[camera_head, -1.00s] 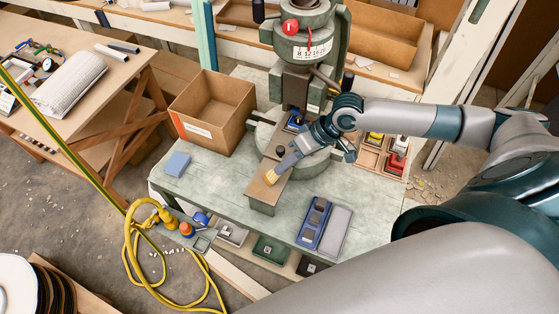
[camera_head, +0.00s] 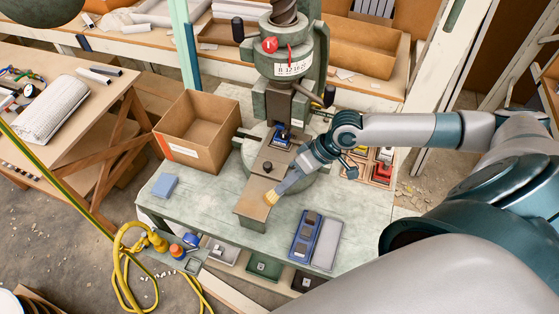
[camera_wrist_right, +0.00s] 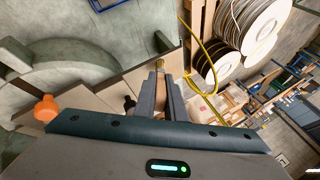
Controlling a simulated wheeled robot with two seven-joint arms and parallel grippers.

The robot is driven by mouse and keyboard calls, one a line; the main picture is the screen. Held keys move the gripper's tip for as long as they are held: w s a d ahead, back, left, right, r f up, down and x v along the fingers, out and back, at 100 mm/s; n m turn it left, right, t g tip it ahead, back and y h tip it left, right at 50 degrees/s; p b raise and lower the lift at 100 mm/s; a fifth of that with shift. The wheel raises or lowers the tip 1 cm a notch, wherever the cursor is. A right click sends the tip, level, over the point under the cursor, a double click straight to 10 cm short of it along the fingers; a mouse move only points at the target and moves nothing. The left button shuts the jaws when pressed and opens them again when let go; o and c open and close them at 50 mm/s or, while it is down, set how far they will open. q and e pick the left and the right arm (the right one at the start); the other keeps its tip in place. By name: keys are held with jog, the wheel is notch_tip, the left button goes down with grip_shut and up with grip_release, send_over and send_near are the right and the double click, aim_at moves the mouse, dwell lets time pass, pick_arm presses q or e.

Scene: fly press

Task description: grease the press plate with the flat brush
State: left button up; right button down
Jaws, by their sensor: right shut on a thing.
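The press plate (camera_head: 250,207) is a brown-topped slab on the green bench, reaching forward from under the press (camera_head: 287,60). My right gripper (camera_head: 290,183) is shut on the flat brush, whose pale bristles (camera_head: 271,198) point down-left at the plate's right edge. I cannot tell whether the bristles touch the surface. In the right wrist view the brush (camera_wrist_right: 160,66) sticks out between the two dark fingers (camera_wrist_right: 160,95). A blue tray (camera_head: 303,240) with dark square wells lies on the bench to the right of the plate. My left gripper is not in view.
A cardboard box (camera_head: 197,130) stands on the bench left of the press, with a blue block (camera_head: 165,186) before it. A grey slab (camera_head: 327,245) lies beside the blue tray. A yellow hose (camera_head: 121,265) hangs at the front left. The bench between box and plate is clear.

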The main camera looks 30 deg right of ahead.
jog(key=shift+s+d, duration=0.3)
jog(key=shift+s, duration=0.1)
jog(key=shift+w+d+f, duration=0.1)
jog(key=shift+w+d, duration=0.4)
jog(key=shift+d, duration=0.1)
jog(key=shift+w+a, duration=0.1)
jog(key=shift+a, duration=0.05)
jog(key=shift+w+a+f, duration=0.1)
jog(key=shift+w+a, duration=1.05)
jog(key=shift+w, duration=0.25)
jog(key=shift+w+a, duration=0.1)
jog(key=shift+w+a, duration=0.65)
jog(key=shift+w, duration=0.15)
jog(key=shift+w+a, duration=0.6)
jog(key=shift+w, duration=0.2)
